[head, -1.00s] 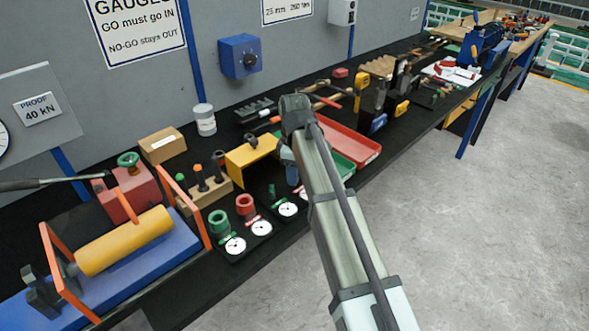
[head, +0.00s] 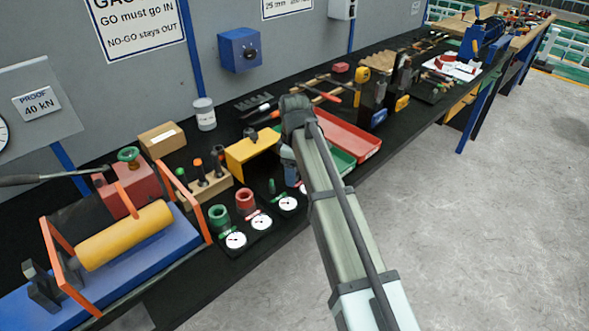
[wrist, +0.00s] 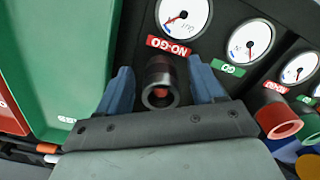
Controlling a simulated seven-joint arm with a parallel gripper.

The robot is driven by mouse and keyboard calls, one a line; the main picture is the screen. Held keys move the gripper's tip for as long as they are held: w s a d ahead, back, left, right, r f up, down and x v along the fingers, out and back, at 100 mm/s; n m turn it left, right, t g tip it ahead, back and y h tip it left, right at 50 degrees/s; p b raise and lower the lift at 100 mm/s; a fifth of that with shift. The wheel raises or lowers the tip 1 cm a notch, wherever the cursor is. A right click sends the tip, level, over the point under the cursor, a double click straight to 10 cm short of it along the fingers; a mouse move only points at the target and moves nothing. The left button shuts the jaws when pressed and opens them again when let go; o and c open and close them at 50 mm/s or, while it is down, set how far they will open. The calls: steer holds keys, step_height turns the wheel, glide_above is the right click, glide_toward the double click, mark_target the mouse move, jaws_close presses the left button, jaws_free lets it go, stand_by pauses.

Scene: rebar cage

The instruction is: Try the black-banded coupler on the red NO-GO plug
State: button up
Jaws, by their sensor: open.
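A dark, near-black coupler (wrist: 160,84) stands between my gripper's blue fingers in the wrist view, just beside the red NO-GO label (wrist: 169,46). Red shows inside its bore, apparently the NO-GO plug. How deep the plug sits and the coupler's band are not clear. My gripper (wrist: 159,70) is open, with one finger on each side of the coupler and a visible gap on both sides. In the head view my own arm hides most of the gripper and the coupler.
Dial gauges (wrist: 250,41) stand in a row beside the plugs. A red ring-shaped piece (wrist: 279,119) is at the right. A green tray (wrist: 60,60) lies close at the left. In the head view a yellow stand (head: 252,150) and a red tray (head: 350,138) are near my arm.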

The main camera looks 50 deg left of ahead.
steer(key=shift+r, duration=0.1)
step_height(320, 180, up, 14)
steer(key=shift+f, duration=0.2)
stand_by(0.5)
stand_by(0.9)
